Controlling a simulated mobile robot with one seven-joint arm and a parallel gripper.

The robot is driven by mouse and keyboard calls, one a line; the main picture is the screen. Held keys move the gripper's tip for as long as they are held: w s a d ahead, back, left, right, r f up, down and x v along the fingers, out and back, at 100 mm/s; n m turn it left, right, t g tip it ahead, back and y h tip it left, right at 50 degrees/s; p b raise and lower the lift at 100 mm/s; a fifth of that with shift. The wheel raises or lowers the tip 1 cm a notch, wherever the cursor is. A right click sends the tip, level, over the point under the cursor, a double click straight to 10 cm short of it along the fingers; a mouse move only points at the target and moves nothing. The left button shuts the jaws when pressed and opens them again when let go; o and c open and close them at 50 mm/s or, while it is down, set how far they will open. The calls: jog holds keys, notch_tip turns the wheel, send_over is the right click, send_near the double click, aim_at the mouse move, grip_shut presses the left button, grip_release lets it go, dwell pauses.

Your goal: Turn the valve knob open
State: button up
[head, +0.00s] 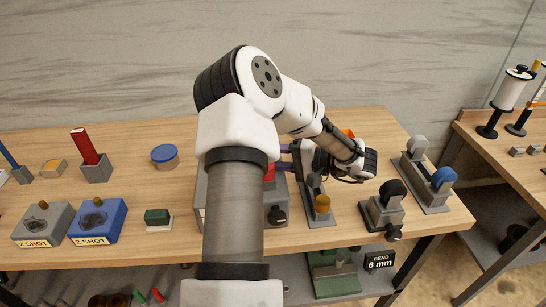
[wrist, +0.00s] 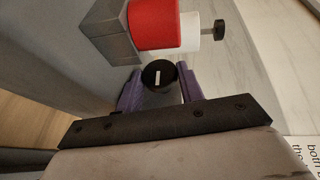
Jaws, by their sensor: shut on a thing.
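The valve knob (wrist: 159,76) is round and black with a short white mark on its face, seen in the wrist view. My gripper (wrist: 160,84) has its two purple fingers on either side of the knob and is shut on it. The white mark runs roughly up and down in the wrist view. In the head view my gripper (head: 285,157) shows only as purple finger parts beside a grey box (head: 200,190). My arm hides the knob there and covers much of the box.
Close above the knob in the wrist view is a red cylinder (wrist: 153,24) with a white part and a dark end knob. Right of my arm stand a lever with an orange knob (head: 322,204), a black-knobbed block (head: 385,205) and a blue-knobbed fixture (head: 443,178). Blocks stand left.

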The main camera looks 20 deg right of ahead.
jog(key=shift+f, duration=0.1)
jog(key=o, duration=1)
jog(key=shift+s, duration=0.15)
jog(key=shift+d+f, duration=0.1)
